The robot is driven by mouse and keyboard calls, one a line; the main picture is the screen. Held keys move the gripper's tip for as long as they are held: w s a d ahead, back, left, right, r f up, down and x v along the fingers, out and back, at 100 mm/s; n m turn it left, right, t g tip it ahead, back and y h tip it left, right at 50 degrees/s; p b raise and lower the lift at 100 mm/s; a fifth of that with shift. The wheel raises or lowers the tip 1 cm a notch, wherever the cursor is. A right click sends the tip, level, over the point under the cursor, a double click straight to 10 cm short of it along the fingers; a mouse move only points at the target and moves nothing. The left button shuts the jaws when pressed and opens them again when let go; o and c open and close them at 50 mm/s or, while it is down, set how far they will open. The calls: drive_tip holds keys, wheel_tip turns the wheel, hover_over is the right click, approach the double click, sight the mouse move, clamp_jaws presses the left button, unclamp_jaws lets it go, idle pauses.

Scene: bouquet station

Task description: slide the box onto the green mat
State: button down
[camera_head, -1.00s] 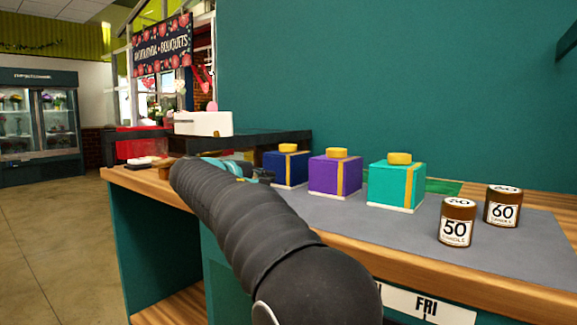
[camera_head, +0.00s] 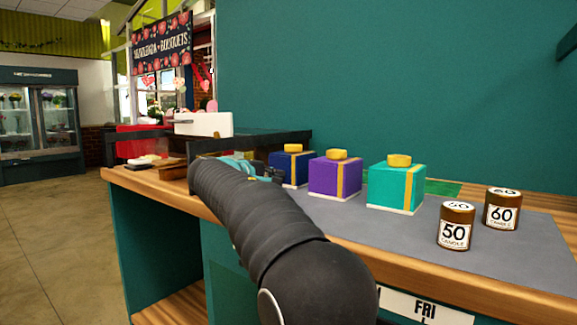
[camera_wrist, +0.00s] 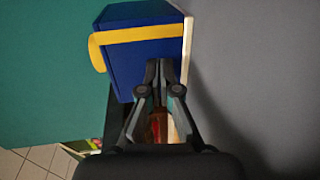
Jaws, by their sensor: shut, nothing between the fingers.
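Three boxes with yellow ribbons and round yellow tops stand in a row: a dark blue box (camera_head: 289,167), a purple box (camera_head: 334,178) and a teal box (camera_head: 396,187). The green mat (camera_head: 442,187) lies behind the teal box, partly hidden by it. My gripper (camera_head: 277,175) is at the left side of the blue box, low near the counter. In the wrist view, the shut fingertips (camera_wrist: 165,72) overlap the lower edge of the blue box (camera_wrist: 140,60), with nothing between them. Whether they touch it is unclear.
Two brown candle jars marked 50 (camera_head: 456,226) and 60 (camera_head: 502,209) stand on the grey surface (camera_head: 375,228) at right. A dark tray or stand (camera_head: 262,140) is behind at left. The grey surface in front of the boxes is clear.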

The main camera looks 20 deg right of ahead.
drive_tip(key=shift+d, duration=0.1)
idle(0.3)
drive_tip(key=shift+r+p+x, duration=0.15)
drive_tip(key=shift+p+x, duration=0.15)
drive_tip(key=shift+x, duration=0.65)
drive_tip(key=shift+r+p+x, duration=0.2)
drive_tip(key=shift+p+x, duration=0.1)
drive_tip(key=shift+x, duration=0.7)
drive_tip(key=shift+w+d, duration=0.1)
drive_tip(key=shift+d, duration=0.05)
drive_tip(key=shift+r+p+x, duration=0.15)
drive_tip(key=shift+p+x, duration=0.2)
drive_tip(key=shift+x, duration=0.55)
drive_tip(key=shift+r+p+x, duration=0.15)
drive_tip(key=shift+p+x, duration=0.2)
drive_tip(key=shift+x, duration=0.6)
drive_tip(key=shift+w, duration=0.1)
drive_tip(key=shift+p+x, duration=0.4)
drive_tip(key=shift+x, duration=0.45)
drive_tip(key=shift+w+d+r, duration=0.1)
drive_tip(key=shift+w+d, duration=0.55)
drive_tip(key=shift+d, duration=0.3)
drive_tip(key=shift+r+x, duration=0.15)
drive_tip(key=shift+x, duration=0.85)
drive_tip(key=shift+r+x, duration=0.2)
drive_tip(key=shift+x, duration=0.8)
